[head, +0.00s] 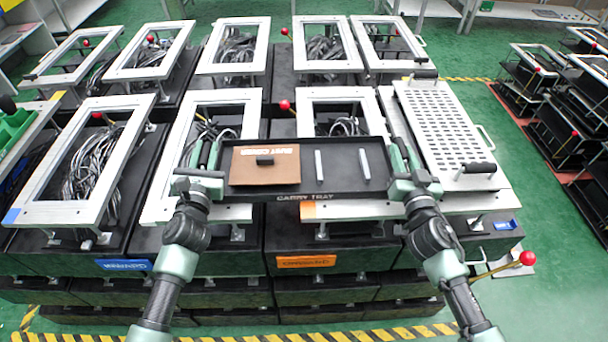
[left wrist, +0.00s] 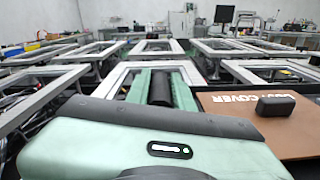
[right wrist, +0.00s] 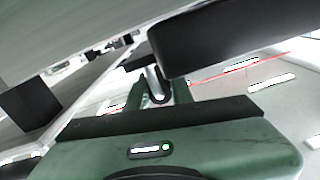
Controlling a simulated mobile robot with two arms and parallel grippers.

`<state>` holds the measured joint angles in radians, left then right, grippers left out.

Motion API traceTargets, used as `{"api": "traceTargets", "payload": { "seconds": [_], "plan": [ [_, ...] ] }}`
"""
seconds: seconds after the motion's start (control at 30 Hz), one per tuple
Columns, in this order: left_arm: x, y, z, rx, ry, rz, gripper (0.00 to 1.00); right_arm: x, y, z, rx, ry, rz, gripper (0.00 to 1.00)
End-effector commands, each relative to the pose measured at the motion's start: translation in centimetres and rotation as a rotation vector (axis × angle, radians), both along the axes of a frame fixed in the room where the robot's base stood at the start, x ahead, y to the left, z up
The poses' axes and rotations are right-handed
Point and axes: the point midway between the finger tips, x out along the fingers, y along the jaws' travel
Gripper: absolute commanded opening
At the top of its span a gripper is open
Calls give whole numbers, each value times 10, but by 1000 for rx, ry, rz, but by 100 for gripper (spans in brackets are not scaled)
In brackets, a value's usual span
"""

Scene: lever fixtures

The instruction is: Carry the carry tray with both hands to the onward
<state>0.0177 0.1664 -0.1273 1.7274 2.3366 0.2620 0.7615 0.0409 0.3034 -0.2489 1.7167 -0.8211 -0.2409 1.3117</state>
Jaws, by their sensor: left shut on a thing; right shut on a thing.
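The black carry tray (head: 343,165) is level in the middle of the head view, above the front row of metal frames. I cannot tell whether it touches them. It holds a brown dust cover (head: 285,172) with a black block (head: 264,160) on it, and two upright grey pegs (head: 319,165). My left gripper (head: 208,158) is shut on the tray's left end. My right gripper (head: 404,160) is shut on its right end. The brown cover (left wrist: 245,118) also shows in the left wrist view. An orange label (head: 306,261), hard to read, is on the front below the tray.
A perforated metal plate (head: 448,128) with black handles lies at the right, close to my right gripper. Silver frames (head: 325,30) with cables inside stand behind. Red-knobbed levers (head: 527,258) stick out. A blue label (head: 125,265) is at front left. Green floor lies around.

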Motion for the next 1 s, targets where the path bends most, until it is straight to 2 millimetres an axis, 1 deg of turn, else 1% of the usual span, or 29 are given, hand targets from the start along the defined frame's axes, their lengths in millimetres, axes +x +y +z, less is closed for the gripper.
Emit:
{"api": "traceTargets", "payload": {
  "seconds": [0.03,0.07,0.1,0.13,0.43,0.57,0.67,0.9,1.0],
  "plan": [
    [0,1,-4,1,-4,1,0,0,-1,-5,-1,-3,-1,0],
    [0,1,-2,1,0,2,31,0,-1,-3,0,0,-1,31],
    [0,1,-2,1,0,2,42,0,-1,-2,0,0,-2,42],
    [0,1,-2,0,0,2,44,0,-1,-2,0,0,-1,44],
    [-1,0,-2,0,0,0,44,0,0,-2,0,0,0,44],
    [-11,-1,-3,1,1,0,44,0,0,-2,0,0,0,44],
    [-28,-2,-3,1,2,-1,44,0,0,-2,0,0,0,44],
    [-80,-5,-3,-1,3,1,44,0,0,-2,0,0,0,44],
    [-98,-6,-3,0,3,2,44,0,0,-2,0,0,0,44]
  ]
}}
